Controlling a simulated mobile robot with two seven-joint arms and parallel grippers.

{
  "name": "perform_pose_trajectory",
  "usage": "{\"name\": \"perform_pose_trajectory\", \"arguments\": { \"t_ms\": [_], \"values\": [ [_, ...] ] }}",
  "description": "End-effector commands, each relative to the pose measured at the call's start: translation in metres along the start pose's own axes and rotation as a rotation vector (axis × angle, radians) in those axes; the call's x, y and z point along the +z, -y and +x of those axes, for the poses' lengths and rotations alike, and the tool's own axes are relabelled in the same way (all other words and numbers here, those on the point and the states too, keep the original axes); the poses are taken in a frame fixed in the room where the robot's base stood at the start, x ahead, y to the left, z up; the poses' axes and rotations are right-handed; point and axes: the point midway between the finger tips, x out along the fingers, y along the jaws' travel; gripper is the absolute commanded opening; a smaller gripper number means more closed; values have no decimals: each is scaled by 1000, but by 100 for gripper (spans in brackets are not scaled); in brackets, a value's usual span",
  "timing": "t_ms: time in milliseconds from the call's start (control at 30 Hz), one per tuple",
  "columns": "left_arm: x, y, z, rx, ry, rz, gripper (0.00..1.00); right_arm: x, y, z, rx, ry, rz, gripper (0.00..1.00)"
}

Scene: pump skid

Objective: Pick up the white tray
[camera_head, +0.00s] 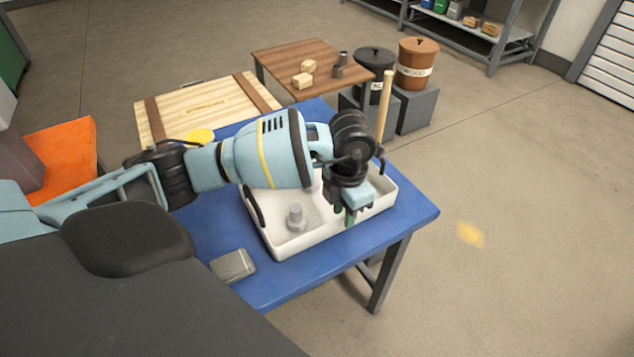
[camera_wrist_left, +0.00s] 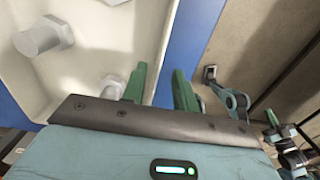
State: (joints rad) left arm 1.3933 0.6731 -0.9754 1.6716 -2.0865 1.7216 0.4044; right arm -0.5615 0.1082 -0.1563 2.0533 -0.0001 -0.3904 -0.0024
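The white tray (camera_head: 325,232) sits on the blue table (camera_head: 285,285) and holds grey bolts, one of which (camera_head: 296,217) stands near its left end. A dark handle (camera_head: 253,205) shows at the tray's left end. My left gripper (camera_head: 351,215) points down at the tray's front right part and hides some of its inside. In the left wrist view its green fingers (camera_wrist_left: 160,88) are apart with nothing clearly held. One finger is over the tray's inside (camera_wrist_left: 90,60), the other beyond its wall over the blue strip of table. Contact cannot be told.
A grey block (camera_head: 233,265) lies at the table's front left. A wooden rod (camera_head: 386,105) stands by the tray's back right. Behind are a wooden crate (camera_head: 205,105), a brown table (camera_head: 300,58) and two bins (camera_head: 416,64). Floor on the right is clear.

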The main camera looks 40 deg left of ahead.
Motion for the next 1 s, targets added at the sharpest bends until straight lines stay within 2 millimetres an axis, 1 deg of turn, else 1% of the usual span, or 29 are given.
{"name": "perform_pose_trajectory", "arguments": {
  "t_ms": [100, 300, 400, 600, 633, 833, 867, 1000],
  "values": [
    [0, -2, 18, -1, -5, -2, 29, 1, 0, 0, 0, 2, 0, 0],
    [2, -2, 43, -1, -5, 0, 29, 3, 0, 1, 0, 5, 0, 0],
    [2, -2, 47, -1, -2, 0, 29, 3, 0, 1, 0, 5, 0, 0],
    [2, -2, 47, 0, -2, 1, 29, 3, -1, 1, 0, 5, -2, 0],
    [2, -2, 47, 0, -2, 0, 28, 3, -1, 1, 0, 5, -2, 0],
    [2, -2, 47, 0, -2, 0, 2, 3, -1, 1, 0, 5, -3, 0],
    [2, -2, 47, 0, -2, 1, 0, 3, -1, 1, 0, 5, -3, 0],
    [2, -2, 47, 0, -2, 0, 0, 3, -1, 1, 0, 5, -3, 0]
  ]
}}
